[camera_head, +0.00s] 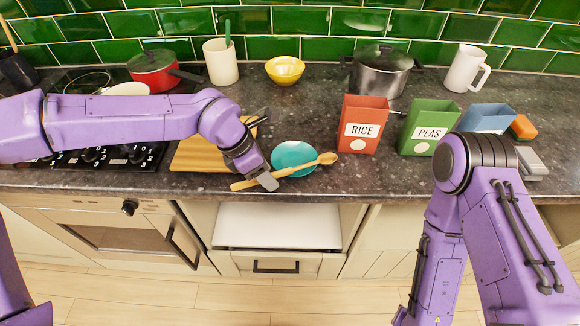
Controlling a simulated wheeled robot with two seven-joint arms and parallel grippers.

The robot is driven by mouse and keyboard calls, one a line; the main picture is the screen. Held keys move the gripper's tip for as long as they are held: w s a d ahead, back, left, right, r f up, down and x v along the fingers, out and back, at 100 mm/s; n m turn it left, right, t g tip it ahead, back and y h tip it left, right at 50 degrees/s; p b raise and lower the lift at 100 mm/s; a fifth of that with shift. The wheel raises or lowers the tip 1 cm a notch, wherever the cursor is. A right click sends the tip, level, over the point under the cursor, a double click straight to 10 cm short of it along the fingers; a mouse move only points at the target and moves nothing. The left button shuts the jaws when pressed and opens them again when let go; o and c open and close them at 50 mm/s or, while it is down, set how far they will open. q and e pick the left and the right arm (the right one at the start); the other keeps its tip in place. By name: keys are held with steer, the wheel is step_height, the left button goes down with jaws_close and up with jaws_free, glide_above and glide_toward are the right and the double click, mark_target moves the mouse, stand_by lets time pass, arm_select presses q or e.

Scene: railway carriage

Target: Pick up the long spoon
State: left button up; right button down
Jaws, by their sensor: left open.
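The long wooden spoon (307,168) lies across the teal plate (294,155) near the counter's front edge. Its bowl end points right and its handle reaches left past the plate. My left gripper (266,184) is over the handle, left of the plate, pointing down, and covers part of it. The jaws are open; whether the handle sits between the fingers cannot be told. My right arm (478,190) stands at the right, and its gripper is out of view.
A cutting board (196,155) lies left of my left gripper. Rice (361,125) and peas (428,128) boxes stand to the right. A yellow bowl (285,70) and a steel pot (381,72) are behind. A drawer (280,232) stands open below the counter edge.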

arm_select(q)
jaws_close()
steer(key=shift+r, duration=0.1)
